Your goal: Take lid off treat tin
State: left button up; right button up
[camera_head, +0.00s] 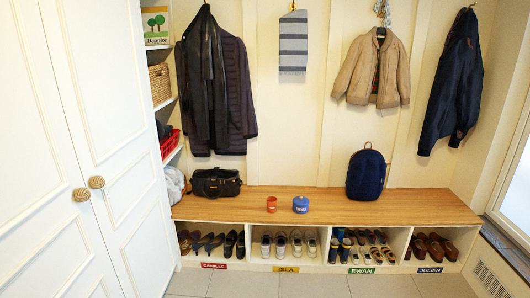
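A small blue tin (300,205) stands upright on the wooden bench top, near its middle. Its top looks closed by a blue lid with a small knob (300,198). A light mark shows on its front, too small to read. A small orange-red container (272,204) stands just left of it, with a gap between them. I cannot tell whether that one is a cup or a tin. Neither of my grippers is in view, and nothing touches the blue tin.
The wooden bench (400,208) has shoe cubbies below. A black bag (216,183) stands at its left end and a navy backpack (366,175) to the right of the tin. Coats hang above. White doors (100,150) stand at left. The bench front between bag and backpack is mostly clear.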

aim_at(299, 201)
jog(key=i+z, duration=0.1)
jog(key=i, duration=0.55)
jog(key=i+j, duration=0.1)
jog(key=i, duration=0.5)
jog(key=i+j+z, duration=0.15)
jog(key=i, duration=0.5)
